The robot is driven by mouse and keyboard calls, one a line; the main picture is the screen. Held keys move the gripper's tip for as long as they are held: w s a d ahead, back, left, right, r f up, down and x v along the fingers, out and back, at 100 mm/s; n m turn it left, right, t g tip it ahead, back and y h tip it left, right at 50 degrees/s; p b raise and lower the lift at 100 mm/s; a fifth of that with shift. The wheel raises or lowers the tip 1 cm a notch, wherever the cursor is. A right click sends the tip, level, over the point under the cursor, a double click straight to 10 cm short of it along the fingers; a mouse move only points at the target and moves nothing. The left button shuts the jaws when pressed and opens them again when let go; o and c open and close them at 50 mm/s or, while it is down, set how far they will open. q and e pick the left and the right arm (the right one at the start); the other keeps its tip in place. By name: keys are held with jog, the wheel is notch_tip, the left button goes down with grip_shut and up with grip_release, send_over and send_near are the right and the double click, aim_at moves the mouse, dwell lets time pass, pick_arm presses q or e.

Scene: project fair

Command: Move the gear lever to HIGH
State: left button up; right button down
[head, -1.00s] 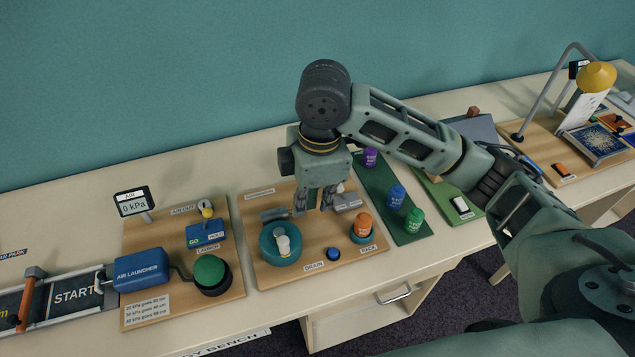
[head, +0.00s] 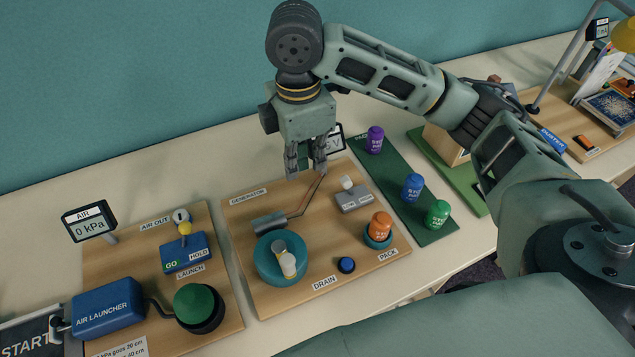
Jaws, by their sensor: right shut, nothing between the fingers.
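The gear lever is a short stick with a white knob (head: 347,183) on a small grey box (head: 354,200), on the right part of the wooden generator board (head: 240,225). The knob stands toward the left end of the box. Small labels on the box front are too small to read surely. My right gripper (head: 305,172) points down with its fingers shut and empty, above the back of the board, left of the lever and apart from it. My left gripper is not in view.
A teal drum with a crank (head: 284,262) and a grey cylinder (head: 268,220) are left of the lever. An orange pack (head: 381,225) and blue drain button (head: 346,265) are in front. Several coloured packs stand on the green strip (head: 400,190). A small display is partly hidden behind my gripper.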

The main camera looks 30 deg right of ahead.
aim_at(348, 187)
notch_tip(348, 187, down, 10)
jog(key=shift+s+d+f+p, duration=0.1)
jog(key=shift+s+f+p, duration=0.1)
jog(key=shift+p, duration=0.35)
jog(key=shift+w+d+r+p, duration=0.1)
jog(key=shift+d+r+p, duration=0.25)
jog(key=shift+d, duration=0.3)
jog(key=shift+d+r+p, duration=0.2)
jog(key=shift+d+r, duration=0.15)
jog(key=shift+d, duration=0.25)
jog(key=shift+d+r, duration=0.2)
jog(key=shift+d, duration=0.45)
